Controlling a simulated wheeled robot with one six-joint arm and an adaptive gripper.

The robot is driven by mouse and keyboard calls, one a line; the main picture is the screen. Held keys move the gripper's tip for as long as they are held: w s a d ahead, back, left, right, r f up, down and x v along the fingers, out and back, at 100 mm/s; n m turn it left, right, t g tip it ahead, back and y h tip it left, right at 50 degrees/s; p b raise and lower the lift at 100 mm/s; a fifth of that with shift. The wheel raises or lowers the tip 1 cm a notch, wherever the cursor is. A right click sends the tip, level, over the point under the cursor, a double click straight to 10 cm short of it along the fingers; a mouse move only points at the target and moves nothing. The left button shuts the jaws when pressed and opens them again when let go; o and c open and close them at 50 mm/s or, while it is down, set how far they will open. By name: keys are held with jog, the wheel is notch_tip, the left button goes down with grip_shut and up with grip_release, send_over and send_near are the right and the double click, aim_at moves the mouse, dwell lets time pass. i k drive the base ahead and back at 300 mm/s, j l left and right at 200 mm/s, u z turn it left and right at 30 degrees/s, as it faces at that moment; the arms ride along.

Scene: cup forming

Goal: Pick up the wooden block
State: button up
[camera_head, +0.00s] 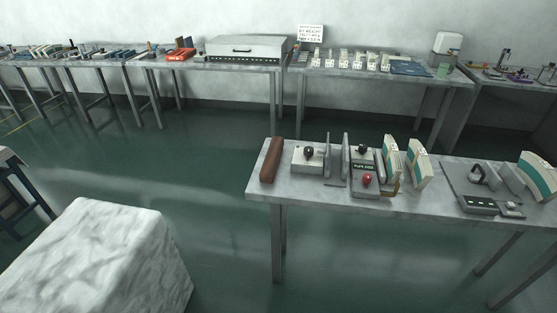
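A long reddish-brown block (270,160), which looks like the wooden block, lies at the left end of the grey table (310,201) on the right. It sits just left of a small device with a black knob and appears fully in view. My gripper is not in the picture.
The device with a black knob (308,158), grey upright plates, a red-button unit (366,183) and teal-white pieces (418,165) stand right of the block. A white marbled block (112,255) fills the lower left. More loaded tables line the wall. Green floor (215,205) is clear between.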

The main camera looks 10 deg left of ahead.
aim_at(267, 172)
jog(key=j, duration=0.6)
jog(key=i+j, duration=0.1)
jog(key=j, duration=0.55)
jog(key=i+j, duration=0.1)
jog(key=j, duration=0.5)
